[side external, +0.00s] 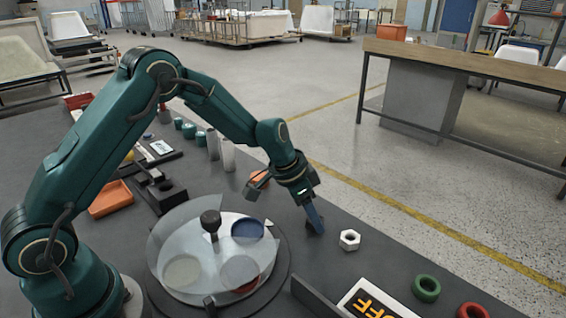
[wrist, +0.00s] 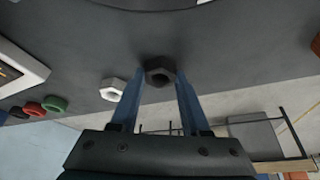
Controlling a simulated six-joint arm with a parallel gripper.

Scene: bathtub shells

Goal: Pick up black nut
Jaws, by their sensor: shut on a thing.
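The black nut (wrist: 159,71) sits between the two blue fingertips of my gripper (wrist: 158,88) in the wrist view. The fingers are shut on it. In the side view my gripper (side external: 315,218) points down at the dark table top, left of the white nut; the black nut is hard to make out there against the fingers and the dark surface. I cannot tell whether the nut touches the table. The white nut (side external: 349,240) lies on the table and also shows in the wrist view (wrist: 112,90).
A round clear-lidded dish (side external: 165,245) with a black knob stands left of my gripper. An orange tray (side external: 110,199) is at the left.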

